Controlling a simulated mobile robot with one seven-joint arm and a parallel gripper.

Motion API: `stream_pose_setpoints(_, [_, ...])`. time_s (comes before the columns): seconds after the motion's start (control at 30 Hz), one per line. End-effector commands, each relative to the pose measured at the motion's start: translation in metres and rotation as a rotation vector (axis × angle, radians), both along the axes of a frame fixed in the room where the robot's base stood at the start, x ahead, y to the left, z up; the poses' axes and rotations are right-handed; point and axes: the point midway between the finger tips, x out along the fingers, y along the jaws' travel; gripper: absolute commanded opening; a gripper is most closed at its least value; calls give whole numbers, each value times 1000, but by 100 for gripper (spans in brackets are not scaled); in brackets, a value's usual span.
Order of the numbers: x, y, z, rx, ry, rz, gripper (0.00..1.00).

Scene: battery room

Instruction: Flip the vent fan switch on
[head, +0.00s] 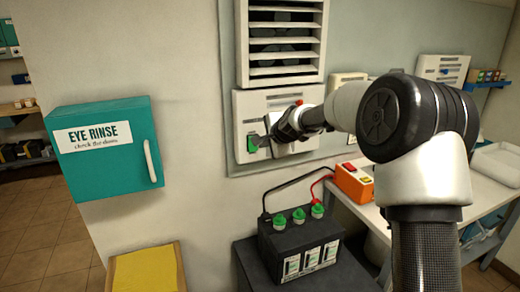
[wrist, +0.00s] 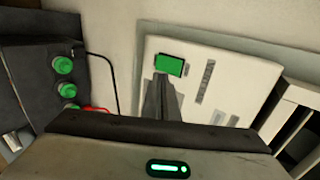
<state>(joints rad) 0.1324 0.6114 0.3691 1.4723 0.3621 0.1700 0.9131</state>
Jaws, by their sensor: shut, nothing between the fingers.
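A white switch panel (head: 244,106) is on the wall, directly below the louvred vent (head: 284,42). A green rectangular piece, which looks like the switch, sits at the panel's lower left (head: 252,144); it also shows in the wrist view (wrist: 169,65). My gripper (head: 264,141) is shut and empty in front of the panel. In the wrist view its fingertips (wrist: 160,80) are just beside the green piece's lower edge. I cannot tell whether they touch it. My gripper and arm hide the panel's lower middle in the head view.
A black battery (head: 300,240) with green caps stands below the panel, with black and red leads to an orange box (head: 354,182). A teal eye rinse cabinet (head: 104,165) juts from the wall at left. A white bench (head: 395,232) is at right.

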Motion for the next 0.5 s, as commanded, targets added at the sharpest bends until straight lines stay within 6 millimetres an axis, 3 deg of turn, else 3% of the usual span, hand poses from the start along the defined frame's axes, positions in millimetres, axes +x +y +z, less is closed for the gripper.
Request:
stream_pose_setpoints(0.2, [-35,-15,23,-1,1,-1,0])
stream_pose_setpoints(0.5, [-53,-22,37,-1,4,2,0])
